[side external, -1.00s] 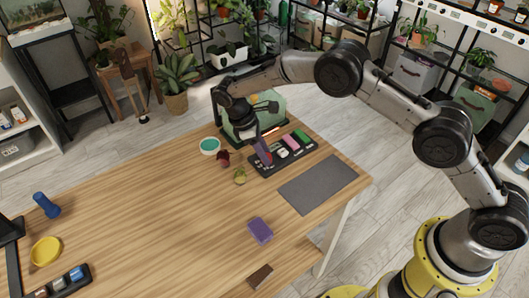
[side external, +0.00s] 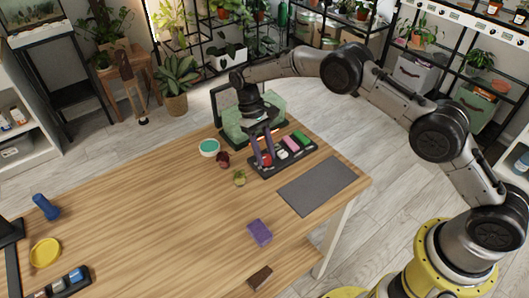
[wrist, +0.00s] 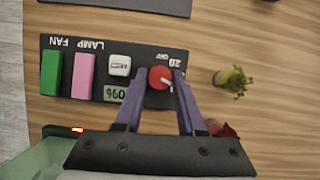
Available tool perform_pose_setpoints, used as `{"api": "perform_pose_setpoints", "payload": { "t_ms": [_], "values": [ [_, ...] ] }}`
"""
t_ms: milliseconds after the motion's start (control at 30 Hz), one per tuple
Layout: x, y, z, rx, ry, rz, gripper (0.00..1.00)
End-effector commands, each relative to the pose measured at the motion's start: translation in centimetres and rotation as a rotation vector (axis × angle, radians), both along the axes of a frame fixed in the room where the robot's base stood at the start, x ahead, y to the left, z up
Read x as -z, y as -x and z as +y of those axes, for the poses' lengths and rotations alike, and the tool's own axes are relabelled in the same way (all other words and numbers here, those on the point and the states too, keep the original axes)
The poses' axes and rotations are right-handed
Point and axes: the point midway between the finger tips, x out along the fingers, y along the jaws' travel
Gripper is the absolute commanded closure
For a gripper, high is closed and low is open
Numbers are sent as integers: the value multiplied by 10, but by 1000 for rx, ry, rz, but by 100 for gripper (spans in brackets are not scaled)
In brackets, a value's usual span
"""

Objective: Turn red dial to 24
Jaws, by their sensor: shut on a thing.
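The red dial (wrist: 160,77) sits on a black control panel (wrist: 60,43), near the panel's right end in the wrist view. The dial has a pale pointer mark. My gripper (wrist: 160,74) has its two purple fingers on either side of the dial and is shut on it. In the side view my gripper (side external: 263,161) points down at the panel (side external: 256,174), and the red dial (side external: 267,159) shows between the fingers. Beside the dial are a small display (wrist: 115,94), its upside-down digits hard to read, and a partly covered printed label.
The panel also has a white button (wrist: 119,66), a pink switch (wrist: 83,75) and a green switch (wrist: 51,73). A small potted plant (wrist: 233,80) and a dark red object (side external: 223,160) stand close by. A grey mat (side external: 318,185) lies in front. A green case (side external: 236,128) stands behind.

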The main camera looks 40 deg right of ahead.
Motion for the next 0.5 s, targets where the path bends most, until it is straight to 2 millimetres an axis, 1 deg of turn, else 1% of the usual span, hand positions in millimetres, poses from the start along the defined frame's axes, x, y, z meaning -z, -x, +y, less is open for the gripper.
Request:
{"api": "perform_pose_setpoints", "payload": {
  "t_ms": [200, 500],
  "values": [
    [0, 1, -1, 108, 0, 2, 100],
    [0, 1, -1, 169, 0, 2, 100]
  ]
}}
